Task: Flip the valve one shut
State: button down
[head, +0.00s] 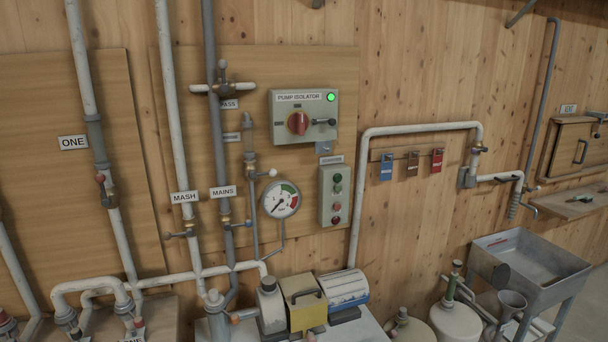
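The sign ONE (73,142) is on the wooden panel at the left in the head view. Beside it, to the right, a pale pipe with a grey fitting runs down the panel at a slant. Lower on this pipe is a small valve (107,190) with a red knob or handle end at its upper left. Its handle is too small to tell how it is turned. My gripper is not in view.
The MASH sign (184,197) and MAINS sign (223,192) mark neighbouring pipes with valves. A pressure gauge (281,200) and the pump isolator box (303,117) are further right. Pipes and a pump (343,289) crowd the bottom. A metal sink (530,262) stands at right.

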aim_at(100, 177)
jog(key=u, duration=1.45)
